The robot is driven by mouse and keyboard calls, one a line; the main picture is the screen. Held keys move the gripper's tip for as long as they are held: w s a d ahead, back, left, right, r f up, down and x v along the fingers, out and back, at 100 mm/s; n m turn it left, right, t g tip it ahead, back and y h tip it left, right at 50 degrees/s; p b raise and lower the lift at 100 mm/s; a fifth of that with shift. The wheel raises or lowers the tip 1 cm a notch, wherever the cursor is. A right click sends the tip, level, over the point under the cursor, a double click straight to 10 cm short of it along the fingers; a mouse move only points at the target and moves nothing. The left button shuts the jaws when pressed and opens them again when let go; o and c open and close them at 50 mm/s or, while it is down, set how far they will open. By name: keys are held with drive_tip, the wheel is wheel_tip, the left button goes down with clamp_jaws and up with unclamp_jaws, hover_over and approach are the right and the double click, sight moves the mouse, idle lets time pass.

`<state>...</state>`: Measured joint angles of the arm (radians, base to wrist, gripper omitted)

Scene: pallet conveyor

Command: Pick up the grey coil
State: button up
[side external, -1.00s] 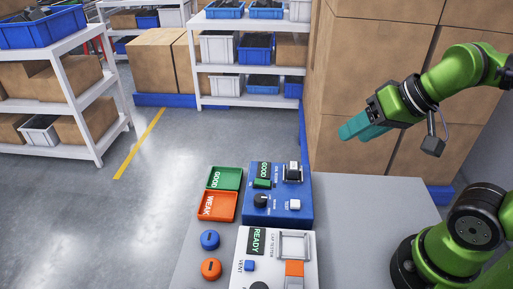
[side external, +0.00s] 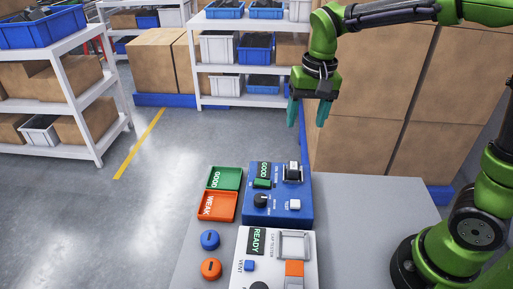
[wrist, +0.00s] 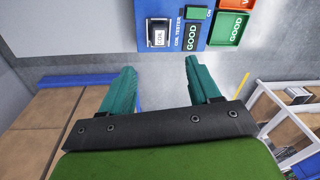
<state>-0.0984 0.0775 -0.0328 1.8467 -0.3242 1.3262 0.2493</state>
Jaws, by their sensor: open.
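A small light grey block marked COIL, which seems to be the grey coil (side external: 293,171), sits in a dark socket at the far right corner of the blue coil tester (side external: 277,214). In the wrist view the coil (wrist: 158,37) shows from above, ahead of my fingertips, on the blue tester (wrist: 178,12). The tester's display reads GOOD. My gripper (side external: 307,115) is open and empty, pointing down, above and beyond the tester's far end. In the wrist view the gap between my fingers (wrist: 160,68) is clear, and the fingers do not touch the coil.
Left of the tester lie a green GOOD tray (side external: 239,179) and an orange WEAK tray (side external: 232,207), both empty. A white cap tester (side external: 244,275) stands in front, beside blue (side external: 210,240) and orange (side external: 211,269) round pieces. Stacked cartons (side external: 375,120) rise behind the bench.

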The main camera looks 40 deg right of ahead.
drive_tip(key=w+m, duration=0.2)
drive_tip(key=g, duration=0.1)
hover_over(294, 165)
drive_tip(key=shift+h, duration=0.3)
drive_tip(key=f, duration=1)
drive_tip(key=shift+d+f, duration=0.1)
drive_tip(key=shift+d, duration=0.25)
drive_tip(key=shift+a+f, duration=0.15)
drive_tip(key=shift+f, duration=1.25)
drive_tip(key=shift+a+f, duration=0.15)
drive_tip(key=shift+f, duration=1.2)
clamp_jaws()
